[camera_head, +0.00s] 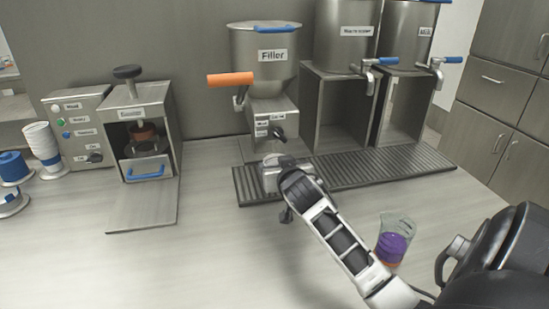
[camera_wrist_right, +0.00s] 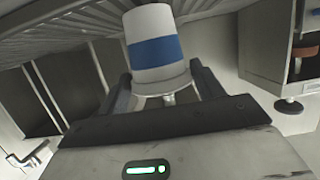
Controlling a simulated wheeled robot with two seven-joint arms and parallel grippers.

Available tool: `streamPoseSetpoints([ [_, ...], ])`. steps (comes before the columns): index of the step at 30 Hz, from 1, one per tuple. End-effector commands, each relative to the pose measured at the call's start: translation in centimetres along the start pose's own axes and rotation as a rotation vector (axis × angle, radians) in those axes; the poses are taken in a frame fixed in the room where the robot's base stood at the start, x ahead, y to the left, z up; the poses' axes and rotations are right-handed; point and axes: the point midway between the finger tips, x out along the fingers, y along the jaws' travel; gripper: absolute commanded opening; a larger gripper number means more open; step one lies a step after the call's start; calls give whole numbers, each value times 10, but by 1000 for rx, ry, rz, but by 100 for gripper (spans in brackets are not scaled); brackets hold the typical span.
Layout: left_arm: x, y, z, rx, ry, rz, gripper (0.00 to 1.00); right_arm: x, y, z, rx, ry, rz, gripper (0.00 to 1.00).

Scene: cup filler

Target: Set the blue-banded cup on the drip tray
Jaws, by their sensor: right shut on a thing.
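The blue-banded cup (camera_wrist_right: 153,50) is white with a wide blue band and sits between the two fingers of my right gripper (camera_wrist_right: 165,92) in the right wrist view. In the head view my right gripper (camera_head: 285,178) is at the left part of the dark ribbed drip tray (camera_head: 400,165), in front of the Filler's spout. The arm and gripper hide most of the cup there, and I cannot tell whether it touches the tray. Ribs of the tray also show at the top left of the right wrist view (camera_wrist_right: 50,35). My left gripper is not in view.
The Filler (camera_head: 265,75) with an orange handle stands behind the tray, with two more dispensers to its right. A clear cup with purple contents (camera_head: 393,243) stands near my right arm. Stacked cups (camera_head: 42,145) and a press machine (camera_head: 143,125) are at left. The front-left counter is clear.

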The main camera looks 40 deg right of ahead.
Motion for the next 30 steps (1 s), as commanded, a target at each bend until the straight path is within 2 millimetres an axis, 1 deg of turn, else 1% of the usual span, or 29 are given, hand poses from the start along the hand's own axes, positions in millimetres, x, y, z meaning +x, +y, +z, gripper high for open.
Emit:
streamPoseSetpoints([
  [4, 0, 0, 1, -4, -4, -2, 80, 12, 0, -5, -1, 2, -1, 40],
  [9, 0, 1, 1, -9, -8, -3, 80, 39, 0, -14, -1, 2, 0, 40],
  [11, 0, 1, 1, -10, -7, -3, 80, 46, 0, -15, 0, 1, 0, 40],
  [14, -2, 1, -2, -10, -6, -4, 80, 46, -1, -8, -2, -2, -2, 40],
  [20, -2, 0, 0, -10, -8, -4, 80, 46, -1, -8, -1, 1, -2, 40],
  [24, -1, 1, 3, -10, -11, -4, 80, 47, -1, -4, -1, 0, -1, 40],
  [25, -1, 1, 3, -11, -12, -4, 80, 47, -1, -3, -1, -1, -1, 69],
  [26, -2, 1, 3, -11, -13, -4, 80, 47, -1, -4, -1, -1, -1, 78],
  [27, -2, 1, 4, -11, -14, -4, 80, 47, 0, -4, -1, -1, -1, 88],
  [30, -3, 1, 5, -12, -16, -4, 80, 47, -1, -4, -1, -1, -1, 88],
])
